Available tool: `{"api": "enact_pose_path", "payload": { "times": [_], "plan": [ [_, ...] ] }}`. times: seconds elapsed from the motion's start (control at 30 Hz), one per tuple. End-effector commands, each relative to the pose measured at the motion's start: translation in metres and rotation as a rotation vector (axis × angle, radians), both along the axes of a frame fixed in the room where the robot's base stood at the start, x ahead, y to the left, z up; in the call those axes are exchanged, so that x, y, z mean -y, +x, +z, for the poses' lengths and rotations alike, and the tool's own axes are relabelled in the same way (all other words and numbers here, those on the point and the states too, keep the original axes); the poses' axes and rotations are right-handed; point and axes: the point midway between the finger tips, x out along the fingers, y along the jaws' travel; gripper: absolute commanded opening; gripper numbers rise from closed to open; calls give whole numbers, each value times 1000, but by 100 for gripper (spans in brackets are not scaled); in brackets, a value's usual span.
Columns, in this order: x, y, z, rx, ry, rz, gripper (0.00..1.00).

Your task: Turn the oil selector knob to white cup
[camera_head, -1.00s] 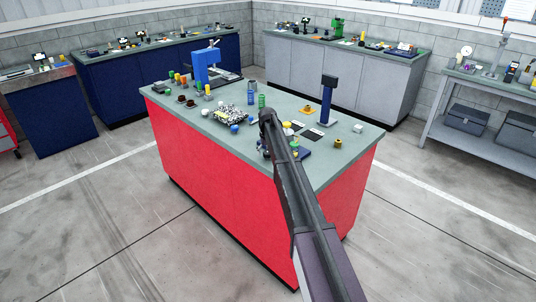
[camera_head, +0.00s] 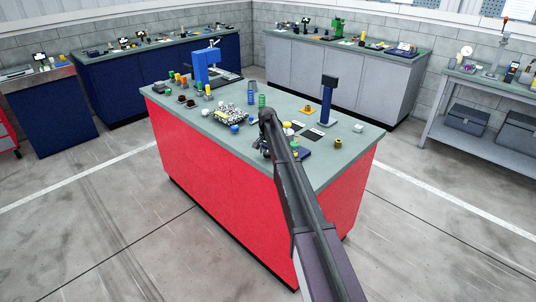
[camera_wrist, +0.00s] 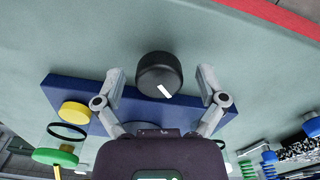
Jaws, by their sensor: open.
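The selector knob (camera_wrist: 160,78) is black and round with a white pointer line, seen in the wrist view. The line points down and slightly right in that picture. The knob stands at a dark blue plate (camera_wrist: 82,92), which also shows right of my arm in the head view (camera_head: 304,153). My gripper (camera_wrist: 159,74) is open, with one finger on each side of the knob and a visible gap on both sides. In the head view my arm hides the knob. I cannot pick out the white cup for sure.
Left of the knob in the wrist view are a yellow disc (camera_wrist: 74,112), a black ring (camera_wrist: 67,131) and a green disc (camera_wrist: 55,157). Blue coils (camera_wrist: 269,162) lie at lower right. In the head view a blue post (camera_head: 327,101) stands on the red-sided bench (camera_head: 220,150).

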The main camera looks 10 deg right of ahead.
Motion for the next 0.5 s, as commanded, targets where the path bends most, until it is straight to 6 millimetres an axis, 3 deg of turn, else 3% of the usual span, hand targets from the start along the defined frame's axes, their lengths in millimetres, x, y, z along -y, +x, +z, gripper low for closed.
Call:
{"api": "enact_pose_path", "payload": {
  "times": [0.13,0.5],
  "plan": [
    [0,0,0,0,0,-95,90],
    [0,0,35,0,0,-94,90]
  ]
}}
